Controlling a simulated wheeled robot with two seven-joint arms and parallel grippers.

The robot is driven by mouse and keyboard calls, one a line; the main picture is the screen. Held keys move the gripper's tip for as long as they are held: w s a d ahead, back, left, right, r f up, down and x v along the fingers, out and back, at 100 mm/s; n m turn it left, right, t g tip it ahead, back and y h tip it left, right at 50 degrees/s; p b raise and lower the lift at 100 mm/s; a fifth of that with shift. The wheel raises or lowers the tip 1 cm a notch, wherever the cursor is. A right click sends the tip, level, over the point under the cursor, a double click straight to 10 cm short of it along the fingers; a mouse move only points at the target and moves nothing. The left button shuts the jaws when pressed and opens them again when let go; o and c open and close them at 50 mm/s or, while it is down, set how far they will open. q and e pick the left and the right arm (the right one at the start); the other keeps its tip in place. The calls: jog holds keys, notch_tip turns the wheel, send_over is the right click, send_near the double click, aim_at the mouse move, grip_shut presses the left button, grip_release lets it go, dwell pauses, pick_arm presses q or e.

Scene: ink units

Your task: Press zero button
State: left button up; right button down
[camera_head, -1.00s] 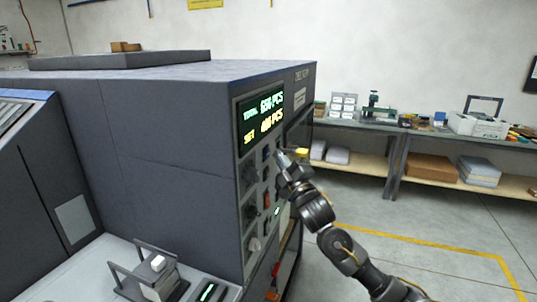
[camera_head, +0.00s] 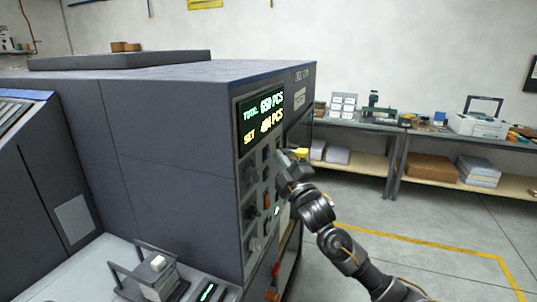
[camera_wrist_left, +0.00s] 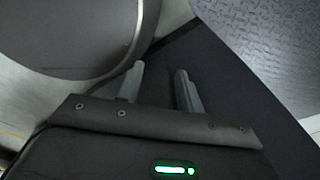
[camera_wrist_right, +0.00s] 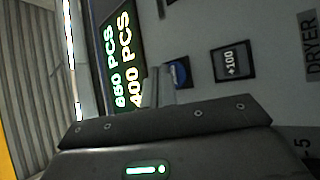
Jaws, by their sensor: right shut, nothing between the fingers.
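A grey machine's control panel (camera_head: 249,193) carries a lit display (camera_head: 261,117) reading 650 PCS total and 400 PCS set. In the right wrist view the display (camera_wrist_right: 124,60) is at the left. A blue button (camera_wrist_right: 179,72) sits close to my right fingertips, partly covered by them; its label is not readable. A black +100 button (camera_wrist_right: 230,62) is beside it. My right gripper (camera_wrist_right: 158,84) is shut and empty in front of the panel; whether it touches the blue button I cannot tell. My left gripper (camera_wrist_left: 159,80) is open and empty.
Knobs and other switches lie lower on the panel. A metal bracket (camera_head: 150,266) stands on the machine's low front ledge. A shelf bench (camera_head: 380,124) with boxes is at the back right. The floor (camera_head: 430,215) to the right is clear.

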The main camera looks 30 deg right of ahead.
jog(key=shift+w, duration=0.1)
dwell(0.6)
jog(key=shift+w+a, duration=0.25)
jog(key=shift+w+a, duration=0.3)
jog(key=shift+w, duration=0.05)
dwell(0.9)
jog(key=shift+s+d, duration=0.5)
jog(key=shift+s, duration=0.25)
jog(key=shift+s+d+p, duration=0.2)
jog(key=shift+s+d, duration=0.5)
jog(key=shift+s, duration=0.3)
jog(key=shift+s+d+p, duration=0.2)
jog(key=shift+s+d, duration=0.5)
jog(key=shift+s, duration=0.3)
